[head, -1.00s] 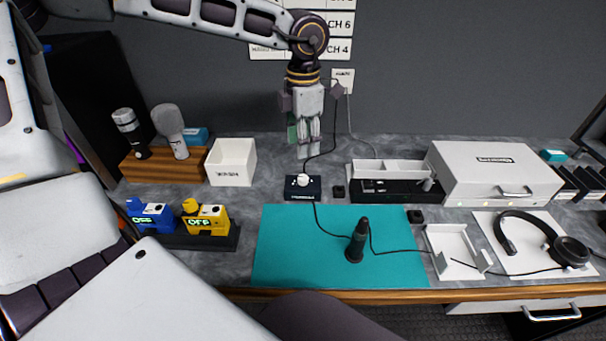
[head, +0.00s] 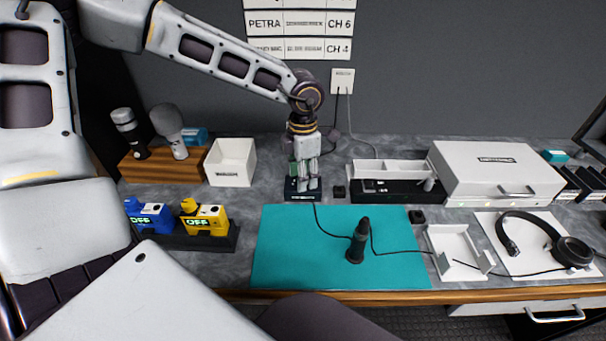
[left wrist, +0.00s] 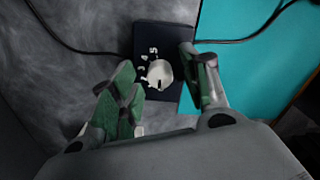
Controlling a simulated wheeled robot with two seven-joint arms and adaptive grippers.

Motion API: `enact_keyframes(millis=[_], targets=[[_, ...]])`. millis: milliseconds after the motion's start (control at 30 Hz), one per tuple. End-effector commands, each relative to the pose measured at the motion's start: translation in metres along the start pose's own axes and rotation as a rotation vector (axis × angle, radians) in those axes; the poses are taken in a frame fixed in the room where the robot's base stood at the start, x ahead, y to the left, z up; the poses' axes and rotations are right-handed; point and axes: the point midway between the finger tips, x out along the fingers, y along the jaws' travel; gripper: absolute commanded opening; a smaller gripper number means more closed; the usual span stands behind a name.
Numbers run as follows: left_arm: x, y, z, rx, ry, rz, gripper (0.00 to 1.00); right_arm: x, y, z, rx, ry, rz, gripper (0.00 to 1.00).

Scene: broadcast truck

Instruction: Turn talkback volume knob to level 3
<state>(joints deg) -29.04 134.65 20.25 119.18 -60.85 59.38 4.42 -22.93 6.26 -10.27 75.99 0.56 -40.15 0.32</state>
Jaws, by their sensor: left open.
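The talkback box (head: 303,198) is a small dark box on the grey desk, behind the teal mat's left part. In the left wrist view its white knob (left wrist: 158,74) sits on the dark panel (left wrist: 146,40), with numbers printed around it; the knob's exact setting is hard to read. My left gripper (head: 307,186) points down over the box and largely hides the knob in the head view. In the left wrist view its open green-padded fingers (left wrist: 160,92) are on either side of the knob, apart from it as far as I can see. My right gripper is not in view.
A white bin (head: 231,162) stands left of the box, and blue and yellow units (head: 205,217) sit front left. A cable runs from the box. A white case (head: 490,170) is at right.

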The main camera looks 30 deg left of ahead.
Motion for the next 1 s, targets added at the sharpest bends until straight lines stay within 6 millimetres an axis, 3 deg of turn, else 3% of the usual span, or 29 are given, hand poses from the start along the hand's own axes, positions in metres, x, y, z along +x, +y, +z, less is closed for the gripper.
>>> enact_keyframes(millis=[300, 667, 1000], targets=[[0.0010, -0.0001, -0.0001, 0.000, 0.000, 0.000, 0.45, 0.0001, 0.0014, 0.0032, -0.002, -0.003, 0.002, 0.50], [0.0008, -0.0001, -0.0001, 0.000, 0.000, 0.000, 0.00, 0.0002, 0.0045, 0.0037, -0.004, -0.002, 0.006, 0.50], [0.0010, 0.0000, 0.0000, 0.015, 0.000, 0.000, 0.00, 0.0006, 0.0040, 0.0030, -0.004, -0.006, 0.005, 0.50]])
